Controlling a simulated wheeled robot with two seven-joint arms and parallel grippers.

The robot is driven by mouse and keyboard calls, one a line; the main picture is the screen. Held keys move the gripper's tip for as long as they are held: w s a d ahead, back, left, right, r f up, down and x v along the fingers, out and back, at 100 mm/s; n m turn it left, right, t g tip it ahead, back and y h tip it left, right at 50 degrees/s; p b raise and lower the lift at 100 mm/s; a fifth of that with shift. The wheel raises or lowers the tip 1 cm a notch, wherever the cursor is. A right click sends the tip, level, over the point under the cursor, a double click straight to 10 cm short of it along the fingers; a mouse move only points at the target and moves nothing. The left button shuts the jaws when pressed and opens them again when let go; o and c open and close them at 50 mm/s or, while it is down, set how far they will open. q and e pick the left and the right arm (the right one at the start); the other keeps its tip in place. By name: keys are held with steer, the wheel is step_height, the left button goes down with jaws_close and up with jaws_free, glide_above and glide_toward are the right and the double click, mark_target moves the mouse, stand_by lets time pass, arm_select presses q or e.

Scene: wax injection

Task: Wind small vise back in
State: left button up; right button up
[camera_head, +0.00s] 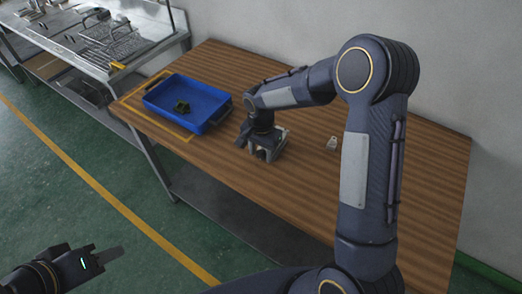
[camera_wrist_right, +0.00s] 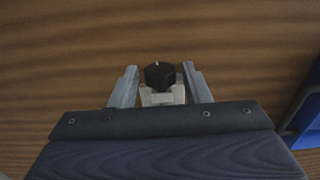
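The small vise (camera_wrist_right: 162,98) shows in the right wrist view as a light grey block with a black knob (camera_wrist_right: 160,74). My right gripper (camera_wrist_right: 159,80) has one grey finger on each side of the knob, apart, with narrow gaps visible between fingers and knob. In the head view my right gripper (camera_head: 262,150) is low over the wooden table, in front of the tray's right end. Fingers and vise are hard to tell apart there, and the arm partly hides them. My left gripper (camera_head: 92,257) is at the lower left, away from the table, its fingers seen edge-on.
A blue tray (camera_head: 160,105) with dark green parts (camera_head: 182,106) stands on the wooden table (camera_head: 225,170), left of my right gripper. A small whitish object (camera_head: 332,143) lies to the right. A metal bench (camera_head: 150,50) stands at the upper left.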

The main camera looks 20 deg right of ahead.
steer(key=c, duration=0.7)
steer(key=shift+f+b, duration=0.2)
steer(key=shift+b, duration=0.65)
steer(key=t+y+b, duration=0.1)
steer(key=b, duration=0.2)
steer(key=t+y+b, duration=0.1)
steer(key=t+b, duration=0.1)
steer(key=b, duration=0.2)
steer(key=t+y+b, duration=0.1)
steer(key=y+b, duration=0.1)
steer(key=b, duration=0.1)
steer(key=shift+s+d+f+t+b, duration=0.2)
steer(key=shift+s+d+t+b, duration=0.1)
steer(key=shift+s+d+b, duration=0.1)
steer(key=shift+r+t+y+b, duration=0.15)
steer(key=shift+t+y+b, duration=0.15)
steer(key=shift+b, duration=0.3)
steer(key=shift+r, duration=0.1)
steer(key=o, duration=1)
steer(key=shift+c, duration=0.2)
